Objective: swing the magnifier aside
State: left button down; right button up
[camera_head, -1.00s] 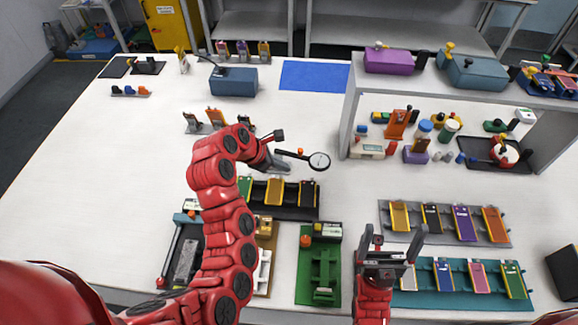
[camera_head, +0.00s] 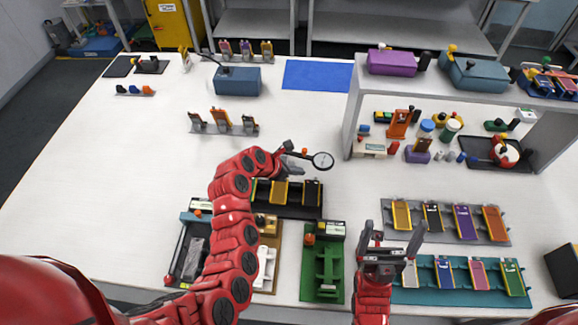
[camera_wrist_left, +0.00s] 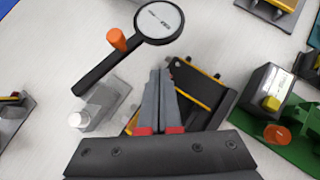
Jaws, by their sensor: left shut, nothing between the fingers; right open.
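The magnifier (camera_head: 322,161) is a round lens in a black rim on a black arm with an orange knob (camera_head: 304,152). My left gripper (camera_head: 293,170) is shut and empty close to the magnifier's arm. In the left wrist view its fingertips (camera_wrist_left: 164,72) sit below the lens, apart from it in the picture. My right gripper (camera_head: 393,230) is open and empty at the front.
A dark rack with cells (camera_head: 290,207) lies under my left gripper. A green fixture (camera_head: 322,285) stands in front of it. A grey shelf (camera_head: 349,120) stands to the right of the magnifier. White table is clear behind the magnifier.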

aim_at(314, 161)
pick_arm(q)
jog(key=shift+w+d+r+p, duration=0.15)
jog(key=shift+w+d+p, duration=0.4)
jog(key=shift+w+d, duration=0.6)
jog(key=shift+d, duration=0.15)
jog(key=shift+w+d, duration=0.7)
jog(key=shift+w, duration=0.35)
